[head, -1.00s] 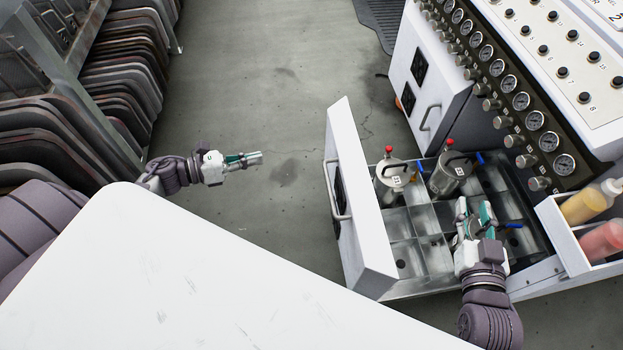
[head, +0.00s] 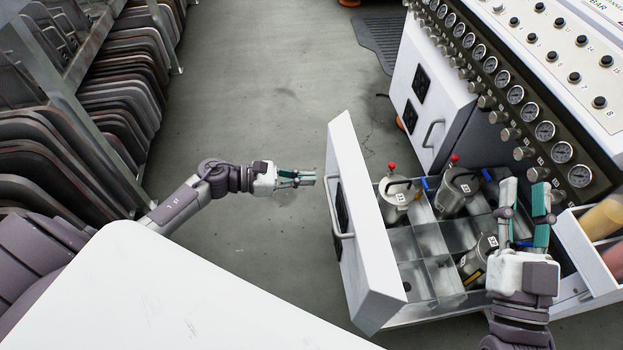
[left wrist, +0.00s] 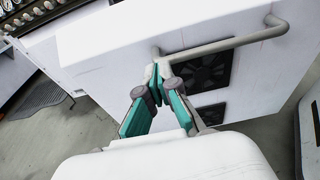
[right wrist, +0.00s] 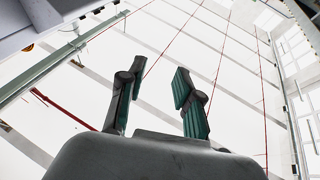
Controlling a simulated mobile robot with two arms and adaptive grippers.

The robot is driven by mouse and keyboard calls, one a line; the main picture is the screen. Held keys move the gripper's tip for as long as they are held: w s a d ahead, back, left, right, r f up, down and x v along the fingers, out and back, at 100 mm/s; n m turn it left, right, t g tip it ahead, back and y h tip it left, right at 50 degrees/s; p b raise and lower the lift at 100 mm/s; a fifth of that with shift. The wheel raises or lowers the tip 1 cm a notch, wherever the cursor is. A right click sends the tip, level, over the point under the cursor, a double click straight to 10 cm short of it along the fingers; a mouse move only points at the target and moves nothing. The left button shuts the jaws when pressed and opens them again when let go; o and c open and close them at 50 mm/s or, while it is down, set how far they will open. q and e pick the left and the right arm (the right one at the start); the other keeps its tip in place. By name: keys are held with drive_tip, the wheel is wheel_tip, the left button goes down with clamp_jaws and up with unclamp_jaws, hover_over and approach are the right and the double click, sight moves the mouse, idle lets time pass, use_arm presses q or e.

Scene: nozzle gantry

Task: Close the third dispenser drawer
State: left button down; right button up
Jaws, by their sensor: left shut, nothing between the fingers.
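The dispenser drawer (head: 367,225) is pulled open, its white front panel with a bar handle (head: 335,208) facing my left arm. Its metal compartments (head: 418,243) hold several steel canisters, two with red knobs standing at the far side and one (head: 478,262) nearer my right gripper. My left gripper (head: 312,178) is shut and empty, just left of the panel. In the left wrist view its fingertips (left wrist: 157,68) lie in front of the panel at the handle's end; contact is unclear. My right gripper (head: 525,185) is open and empty above the drawer's right side, fingers pointing up.
The cabinet with gauges (head: 545,131) and a shut drawer (head: 425,95) stands behind. A side tray with yellow and red bottles (head: 603,222) is at the right. A white surface (head: 170,300) fills the lower left. Racked dark panels (head: 110,120) stand left; the floor between is clear.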

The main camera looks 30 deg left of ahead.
use_arm(q)
drive_tip(key=shift+x, duration=0.8)
use_arm(e)
drive_tip(key=shift+s+r+t, duration=0.2)
drive_tip(key=shift+r+t, duration=0.1)
drive_tip(key=shift+r, duration=0.15)
use_arm(q)
drive_tip(key=shift+d, duration=0.1)
